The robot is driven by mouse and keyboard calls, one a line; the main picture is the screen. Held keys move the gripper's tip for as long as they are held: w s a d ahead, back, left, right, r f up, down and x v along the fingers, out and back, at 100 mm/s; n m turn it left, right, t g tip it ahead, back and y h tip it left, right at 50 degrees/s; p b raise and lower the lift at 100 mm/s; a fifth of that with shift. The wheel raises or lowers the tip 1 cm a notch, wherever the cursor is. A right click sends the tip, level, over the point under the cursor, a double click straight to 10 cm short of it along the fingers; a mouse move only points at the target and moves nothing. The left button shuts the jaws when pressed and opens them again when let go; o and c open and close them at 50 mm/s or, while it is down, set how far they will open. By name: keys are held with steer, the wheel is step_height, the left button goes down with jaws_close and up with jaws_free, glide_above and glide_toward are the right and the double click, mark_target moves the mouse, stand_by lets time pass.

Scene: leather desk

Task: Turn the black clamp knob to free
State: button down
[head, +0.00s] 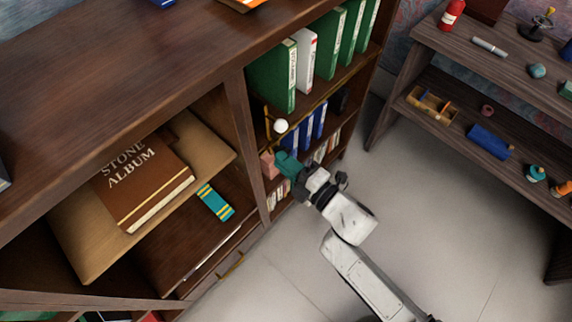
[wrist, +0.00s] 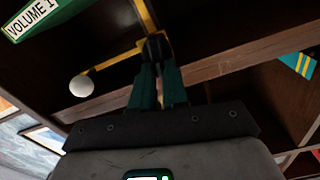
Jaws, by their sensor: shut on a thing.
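The black clamp knob (wrist: 154,46) shows between my fingertips in the wrist view, on a yellow brass stand (wrist: 147,18). A thin brass arm runs left from the stand to a white ball (wrist: 81,86). My gripper (wrist: 157,68) has teal fingers closed on the knob; they cover part of it. In the head view my gripper (head: 281,158) reaches into the bookcase, just below the white ball (head: 280,126) and the upright brass rod (head: 267,124). The knob is hidden there behind the fingers. I cannot tell how far it is turned.
The bookcase's wooden divider (head: 250,130) stands left of my gripper. Green binders (head: 272,78) are above, blue binders (head: 306,130) behind. A pink block (head: 268,165) is close beside my fingers. A brown stone album (head: 145,185) lies left. The pale floor (head: 445,220) is open.

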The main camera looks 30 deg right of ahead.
steer(key=shift+f+n+b, duration=0.3)
steer(key=shift+n+b, duration=0.5)
steer(key=shift+n, duration=0.5)
steer(key=c, duration=1.1)
jaws_free()
steer(key=shift+c, duration=0.2)
steer(key=b+v, duration=0.1)
steer(key=v, duration=1)
steer(key=shift+w, duration=0.1)
